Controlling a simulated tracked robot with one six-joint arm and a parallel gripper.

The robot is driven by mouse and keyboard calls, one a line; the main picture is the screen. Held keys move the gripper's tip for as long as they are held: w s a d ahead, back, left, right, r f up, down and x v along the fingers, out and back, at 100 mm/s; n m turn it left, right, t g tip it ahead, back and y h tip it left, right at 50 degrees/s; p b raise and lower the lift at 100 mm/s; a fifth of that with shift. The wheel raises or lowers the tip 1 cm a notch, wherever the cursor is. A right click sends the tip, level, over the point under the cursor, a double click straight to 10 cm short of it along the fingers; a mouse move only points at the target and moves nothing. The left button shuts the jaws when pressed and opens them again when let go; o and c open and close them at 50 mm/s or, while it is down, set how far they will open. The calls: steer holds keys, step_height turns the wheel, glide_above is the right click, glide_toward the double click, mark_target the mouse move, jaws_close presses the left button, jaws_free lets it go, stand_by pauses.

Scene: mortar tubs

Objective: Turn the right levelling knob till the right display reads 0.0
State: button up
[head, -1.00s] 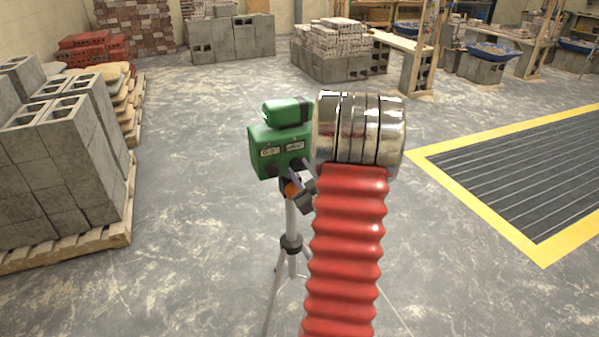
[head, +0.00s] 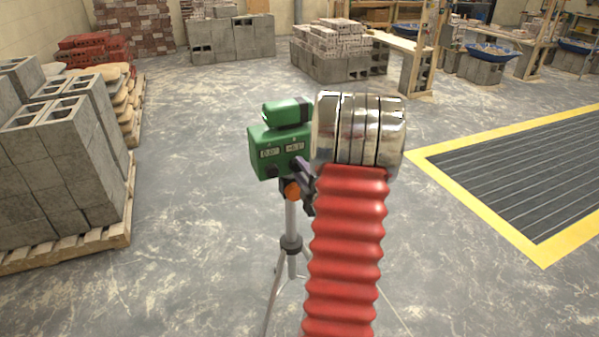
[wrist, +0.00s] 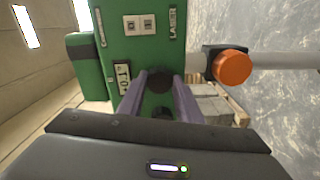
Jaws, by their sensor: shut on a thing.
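A green laser level (head: 265,143) stands on a tripod (head: 291,225). In the head view its left display (head: 270,153) seems to read 0.0, and its right display (head: 295,147) a small negative value. In the wrist view, where the level (wrist: 104,50) lies turned sideways, the right display (wrist: 123,78) appears to read -0.1. The dark right levelling knob (wrist: 160,79) sits between the purple fingers of my gripper (wrist: 159,86), which is shut on it. In the head view my gripper (head: 303,178) is partly hidden by my arm.
An orange tripod knob (wrist: 233,67) sits close beside my gripper in the wrist view. Grey blocks (head: 60,150) on a pallet stand at left. A yellow-edged floor grate (head: 520,180) lies at right. The floor around the tripod is clear.

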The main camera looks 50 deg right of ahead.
steer(key=shift+w+a+n, duration=0.2)
steer(key=shift+n, duration=0.9)
steer(key=o, duration=0.7)
steer(key=shift+f, duration=0.1)
steer(key=o, duration=0.3)
steer(key=shift+s+d, duration=0.1)
steer(key=shift+o, duration=0.2)
steer(key=v, duration=1.3)
steer(key=shift+s+a, duration=0.2)
steer(key=shift+s, duration=0.1)
